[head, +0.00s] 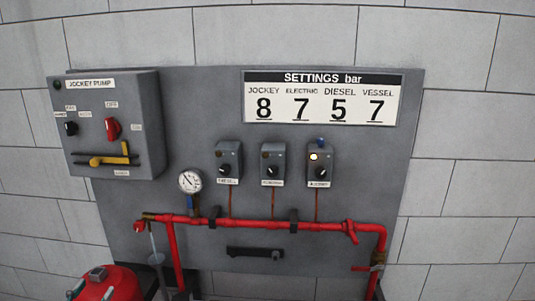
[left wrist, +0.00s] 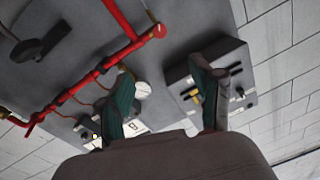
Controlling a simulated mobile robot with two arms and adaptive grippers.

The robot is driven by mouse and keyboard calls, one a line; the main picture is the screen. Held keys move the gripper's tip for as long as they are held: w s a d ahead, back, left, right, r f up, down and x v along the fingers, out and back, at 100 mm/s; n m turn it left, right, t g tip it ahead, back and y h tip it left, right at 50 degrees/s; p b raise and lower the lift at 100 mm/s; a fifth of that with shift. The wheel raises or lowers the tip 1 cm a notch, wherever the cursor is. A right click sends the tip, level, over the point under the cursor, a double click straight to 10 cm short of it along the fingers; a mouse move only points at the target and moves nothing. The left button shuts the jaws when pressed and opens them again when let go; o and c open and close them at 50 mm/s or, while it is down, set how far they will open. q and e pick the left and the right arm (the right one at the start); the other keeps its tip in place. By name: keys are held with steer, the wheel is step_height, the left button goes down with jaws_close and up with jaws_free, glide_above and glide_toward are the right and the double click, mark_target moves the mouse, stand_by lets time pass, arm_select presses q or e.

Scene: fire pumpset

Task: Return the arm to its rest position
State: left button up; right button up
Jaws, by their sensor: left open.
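My left gripper (left wrist: 161,68) shows in the left wrist view. Its two dark green fingers are spread wide with nothing between them. The grey panel (head: 190,120) lies beyond the fingers, and no contact is visible. In that view the jockey pump box (left wrist: 238,68) is partly hidden behind the right-hand finger, and the white gauge (left wrist: 142,89) is beside the left-hand finger. I cannot make out either gripper in the head view. My right gripper is in neither view.
On the panel are the jockey pump box (head: 112,125), a pressure gauge (head: 190,181), three pressure switches, one with a lit lamp (head: 314,156), and a settings sign (head: 320,97). A red pipe (head: 260,223) runs below. A red tank (head: 108,284) stands at lower left.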

arm_select(q)
steer(key=s+d+f+n+g+y+b, duration=0.1)
steer(key=s+f+g, duration=0.3)
steer(key=f, duration=1)
steer(key=s+d+f+g+b, duration=0.2)
steer(key=s+f, duration=0.5)
steer(key=f, duration=0.6)
steer(key=s+d+f+n+g+y+b, duration=0.15)
steer(key=s+f, duration=0.35)
steer(key=f, duration=0.9)
steer(key=s+d+f+g+b, duration=0.1)
steer(key=s+d+f+g, duration=0.2)
steer(key=s, duration=0.8)
steer(key=s+d+f+m+g+h+b, duration=0.1)
steer(key=s+d+f+g, duration=0.2)
steer(key=s+d+f, duration=0.4)
steer(key=s+d+f+g+h+b, duration=0.1)
steer(key=s+d+f+g, duration=0.2)
steer(key=s+f, duration=0.8)
steer(key=s+d, duration=0.2)
steer(key=s, duration=0.2)
steer(key=shift+s+f+m+g, duration=0.15)
steer(key=shift+s+m+g, duration=0.1)
steer(key=shift+m+g, duration=0.1)
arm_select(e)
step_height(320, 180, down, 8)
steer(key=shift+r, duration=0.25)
